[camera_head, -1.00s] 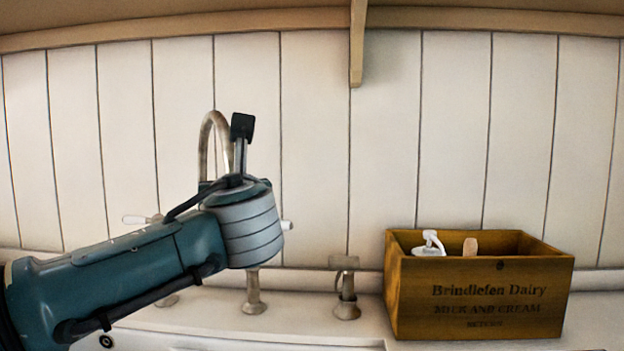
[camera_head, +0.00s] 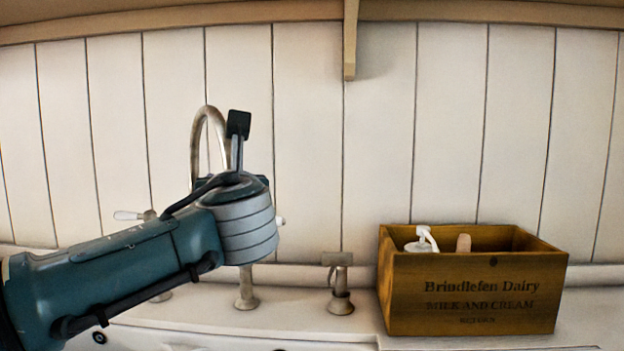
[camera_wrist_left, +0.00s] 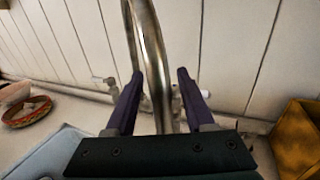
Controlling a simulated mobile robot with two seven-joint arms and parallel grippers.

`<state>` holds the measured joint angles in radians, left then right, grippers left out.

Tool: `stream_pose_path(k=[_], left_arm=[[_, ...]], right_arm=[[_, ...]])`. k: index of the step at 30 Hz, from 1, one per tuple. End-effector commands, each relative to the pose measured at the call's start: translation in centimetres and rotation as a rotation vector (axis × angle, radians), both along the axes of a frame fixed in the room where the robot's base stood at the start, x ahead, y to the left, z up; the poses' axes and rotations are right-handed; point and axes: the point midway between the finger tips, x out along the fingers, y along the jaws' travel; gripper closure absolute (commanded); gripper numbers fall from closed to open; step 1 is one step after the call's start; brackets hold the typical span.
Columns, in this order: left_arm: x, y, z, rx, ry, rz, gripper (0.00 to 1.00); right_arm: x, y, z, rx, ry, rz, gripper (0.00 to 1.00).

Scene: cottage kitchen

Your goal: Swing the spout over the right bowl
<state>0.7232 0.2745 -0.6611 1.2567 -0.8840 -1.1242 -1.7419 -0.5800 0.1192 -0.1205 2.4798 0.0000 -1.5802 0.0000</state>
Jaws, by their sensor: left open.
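The curved metal spout (camera_head: 197,140) rises behind my left arm in the head view, against the panelled wall. In the left wrist view the spout (camera_wrist_left: 150,50) runs down between the two purple fingers of my left gripper (camera_wrist_left: 160,80). The fingers are open, one on each side of the spout, with a visible gap at each; I cannot tell how deep the spout sits between them. In the head view my wrist hides the fingers and the tap's lower part. No right sink bowl can be made out. My right gripper is out of view.
A wooden dairy crate (camera_head: 475,295) with a white-topped bottle (camera_head: 423,243) stands on the right of the counter. A metal fitting (camera_head: 340,290) stands between it and my arm. A white-handled tap lever (camera_head: 128,215) is at left.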

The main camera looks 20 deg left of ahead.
Motion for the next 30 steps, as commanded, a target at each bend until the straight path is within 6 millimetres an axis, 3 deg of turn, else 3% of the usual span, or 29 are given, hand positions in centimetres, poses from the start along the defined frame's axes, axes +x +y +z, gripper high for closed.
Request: stream_pose_path(k=[10, 22, 30], left_arm=[[-0.7, -0.6, 0.0, -0.001, -0.001, -0.003, 0.47], [-6.5, -4.6, -0.1, -0.002, 0.001, -0.004, 0.47], [-8.2, -5.7, 0.0, 0.0, 0.0, 0.0, 0.47]], right_arm=[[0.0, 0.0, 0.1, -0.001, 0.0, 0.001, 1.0], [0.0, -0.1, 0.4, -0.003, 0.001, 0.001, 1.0], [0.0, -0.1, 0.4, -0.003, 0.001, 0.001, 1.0]])
